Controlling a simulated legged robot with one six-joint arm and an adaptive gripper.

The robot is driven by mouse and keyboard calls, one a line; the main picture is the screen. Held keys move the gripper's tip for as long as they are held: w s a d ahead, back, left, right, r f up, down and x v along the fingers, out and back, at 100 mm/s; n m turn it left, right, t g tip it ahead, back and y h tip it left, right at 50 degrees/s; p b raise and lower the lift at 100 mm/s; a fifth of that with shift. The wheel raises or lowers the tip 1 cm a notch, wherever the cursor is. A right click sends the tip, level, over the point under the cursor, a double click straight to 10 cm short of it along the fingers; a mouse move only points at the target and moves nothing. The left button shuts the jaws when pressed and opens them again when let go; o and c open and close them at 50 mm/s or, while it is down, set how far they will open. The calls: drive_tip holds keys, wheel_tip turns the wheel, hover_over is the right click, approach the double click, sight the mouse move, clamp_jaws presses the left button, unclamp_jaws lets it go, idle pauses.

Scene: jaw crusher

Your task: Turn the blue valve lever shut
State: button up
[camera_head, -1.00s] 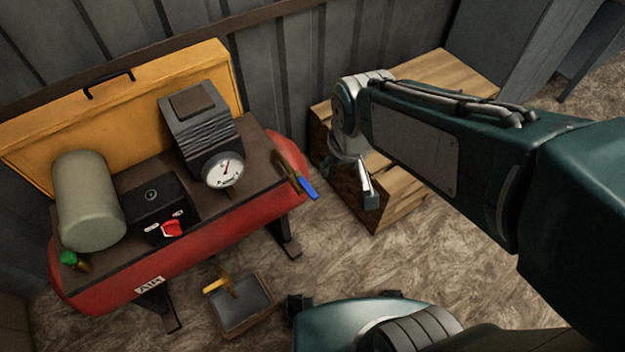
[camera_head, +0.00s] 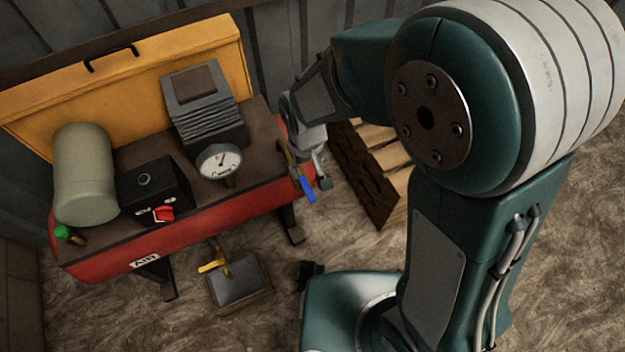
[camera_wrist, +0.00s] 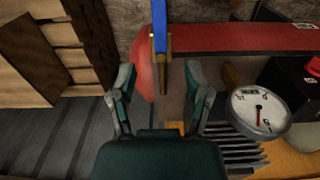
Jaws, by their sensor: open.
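The blue valve lever (camera_head: 308,190) sticks out past the right end of the red air tank (camera_head: 215,217), pointing down and right. My gripper (camera_head: 321,172) is just beside it on the right, partly overlapping it. In the wrist view the lever (camera_wrist: 161,28) comes down from the top edge, and its brass part ends between the fingers of my gripper (camera_wrist: 160,82). The two fingers are spread apart, one on each side of the lever in the picture. I see no contact, and the depth between them is hard to tell.
A pressure gauge (camera_head: 219,161) and a black box with a red switch (camera_head: 163,214) stand on the tank's top. A wooden crate (camera_head: 371,180) is right of the tank. A pedal with a yellow piece (camera_head: 213,266) lies on the floor in front.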

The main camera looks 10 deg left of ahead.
sight(308, 190)
drive_tip(key=f, duration=0.9)
drive_tip(key=shift+d+f, duration=0.1)
drive_tip(key=shift+d, duration=0.15)
drive_tip(key=shift+a+f, duration=0.3)
drive_tip(key=shift+a, duration=0.05)
drive_tip(key=shift+d, duration=0.2)
clamp_jaws()
